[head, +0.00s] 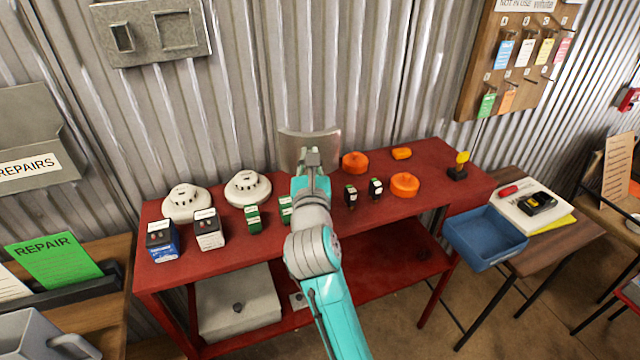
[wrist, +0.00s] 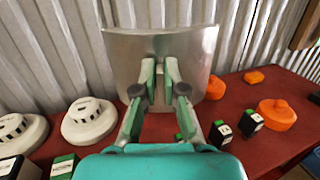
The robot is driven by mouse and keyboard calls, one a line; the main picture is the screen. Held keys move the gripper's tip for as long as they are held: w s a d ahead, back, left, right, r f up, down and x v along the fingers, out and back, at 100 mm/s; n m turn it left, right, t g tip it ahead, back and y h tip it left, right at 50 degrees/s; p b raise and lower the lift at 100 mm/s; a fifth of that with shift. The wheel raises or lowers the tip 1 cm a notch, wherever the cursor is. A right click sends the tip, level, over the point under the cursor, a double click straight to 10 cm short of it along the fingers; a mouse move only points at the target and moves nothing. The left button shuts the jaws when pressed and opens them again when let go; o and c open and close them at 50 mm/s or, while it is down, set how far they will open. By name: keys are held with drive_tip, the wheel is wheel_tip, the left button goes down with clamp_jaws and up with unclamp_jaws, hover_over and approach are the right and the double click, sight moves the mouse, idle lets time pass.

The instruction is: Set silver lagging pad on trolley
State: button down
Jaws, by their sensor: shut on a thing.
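The silver lagging pad (head: 309,146) is a curved, shiny metal-looking sheet at the back of the red trolley (head: 420,207). It fills the upper middle of the wrist view (wrist: 190,52), upright in front of the corrugated wall. My gripper (head: 312,158) is shut on the pad's lower middle; both fingertips (wrist: 166,98) meet at it. The pad's lower edge appears near the trolley top's back edge. I cannot tell whether it touches the top. My arm hides part of the trolley's middle.
On the trolley top, white detectors (head: 186,202) and small boxes (head: 208,229) stand left. Orange caps (head: 405,184), small dark blocks (head: 376,188) and a yellow-tagged item (head: 459,166) stand right. A blue tray (head: 484,238) sits on the side table. The front right top is clear.

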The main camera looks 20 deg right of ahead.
wheel_tip(320, 180, down, 10)
drive_tip(key=shift+w+r, duration=0.1)
idle(0.4)
drive_tip(key=c, duration=1.5)
unclamp_jaws()
drive_tip(key=shift+c, duration=0.2)
drive_tip(key=v, duration=1.2)
